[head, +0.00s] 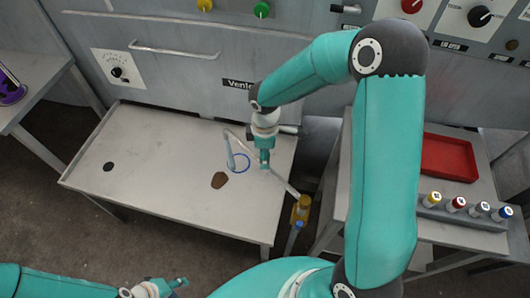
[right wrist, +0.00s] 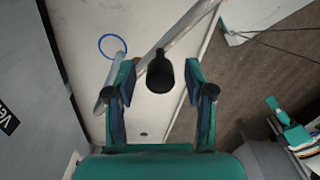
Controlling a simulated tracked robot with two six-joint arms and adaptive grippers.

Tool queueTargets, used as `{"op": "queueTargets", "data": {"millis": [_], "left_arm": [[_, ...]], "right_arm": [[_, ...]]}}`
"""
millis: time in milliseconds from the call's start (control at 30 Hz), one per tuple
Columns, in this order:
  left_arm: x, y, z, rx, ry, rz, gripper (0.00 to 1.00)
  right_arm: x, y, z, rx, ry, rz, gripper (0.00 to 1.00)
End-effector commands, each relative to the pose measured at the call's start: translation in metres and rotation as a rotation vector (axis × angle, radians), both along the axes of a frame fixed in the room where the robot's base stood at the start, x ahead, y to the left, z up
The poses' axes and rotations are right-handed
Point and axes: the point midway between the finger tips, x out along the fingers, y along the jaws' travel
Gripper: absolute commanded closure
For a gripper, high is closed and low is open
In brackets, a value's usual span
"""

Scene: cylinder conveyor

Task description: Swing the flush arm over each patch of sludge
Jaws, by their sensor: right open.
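A brown sludge patch (head: 219,180) lies on the grey table, just left of and below a blue ring mark (head: 234,170). The flush arm (head: 279,182) is a thin grey pipe that runs from a yellow post (head: 301,208) over the table, with its spout (head: 230,155) hanging near the ring. My right gripper (head: 264,160) is over the pipe. In the right wrist view my right gripper (right wrist: 160,82) is open, with a black knob (right wrist: 160,76) between its fingers, not visibly gripped. My left gripper (head: 180,288) is at the bottom edge, away from the table; its jaws are too small to judge.
A dark round spot (head: 108,167), perhaps a drain, is at the table's left. A side table at right holds a red tray (head: 448,157) and a rack of several capped bottles (head: 460,212). A control panel wall stands behind. The table's left half is mostly clear.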

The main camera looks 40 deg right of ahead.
Motion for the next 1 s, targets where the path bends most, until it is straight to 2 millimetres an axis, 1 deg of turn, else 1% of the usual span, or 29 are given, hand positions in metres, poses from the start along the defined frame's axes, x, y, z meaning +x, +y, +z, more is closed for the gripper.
{"op": "queueTargets", "data": {"millis": [233, 467, 500, 567, 833, 867, 1000], "left_arm": [[0.000, 0.000, 0.000, 0.000, 0.000, 0.000, 0.60], [0.000, 0.000, 0.000, 0.000, 0.000, 0.000, 0.60], [0.000, 0.000, 0.000, 0.000, 0.000, 0.000, 0.60], [0.000, 0.000, 0.000, 0.000, 0.000, 0.000, 0.60], [0.000, 0.000, -0.001, 0.000, 0.000, 0.000, 0.60], [0.000, 0.000, -0.001, 0.000, 0.000, 0.000, 0.60], [0.000, 0.000, -0.007, 0.000, 0.000, 0.000, 0.60]], "right_arm": [[0.000, 0.000, -0.001, 0.000, 0.000, 0.000, 0.46], [0.000, 0.000, -0.001, 0.000, 0.000, 0.000, 0.85], [0.000, 0.000, -0.001, 0.000, 0.000, 0.000, 0.91], [0.000, 0.000, 0.000, 0.000, 0.000, 0.000, 1.00], [0.000, 0.001, -0.001, 0.000, 0.000, 0.008, 1.00], [0.000, 0.004, -0.001, 0.000, 0.000, 0.021, 1.00], [-0.005, 0.024, -0.002, 0.001, -0.001, 0.147, 1.00]]}}
